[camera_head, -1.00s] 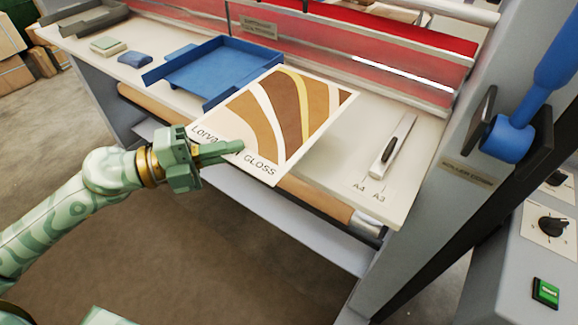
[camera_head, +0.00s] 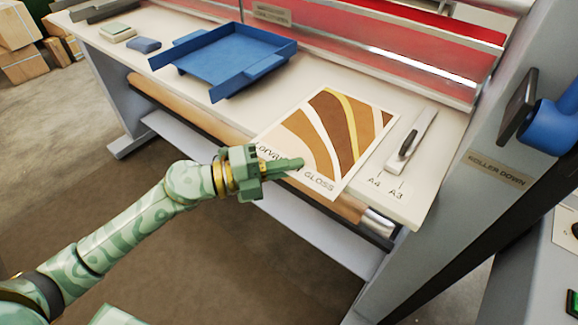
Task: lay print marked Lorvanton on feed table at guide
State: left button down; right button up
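The print marked Lorvanton (camera_head: 322,140) is a white sheet with brown, tan and yellow bands and the word GLOSS. It lies over the front part of the cream feed table (camera_head: 432,188), its near edge past the table's front edge. My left gripper (camera_head: 287,165) is shut on the print's near-left edge, covering part of the name. My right gripper is not in view.
A blue tray (camera_head: 226,62) stands left of the print. A blue pad (camera_head: 145,45) and a pale block (camera_head: 118,33) lie farther left. Red rollers (camera_head: 400,48) run behind the table. The grey side frame with a ROLLER DOWN label (camera_head: 500,168) rises at right.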

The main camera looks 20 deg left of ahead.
pick_arm(q)
jog(key=shift+f, duration=0.15)
jog(key=c, duration=1.7)
grip_release()
jog(key=shift+r, duration=0.3)
jog(key=v, duration=1.2)
jog(key=shift+f, duration=0.1)
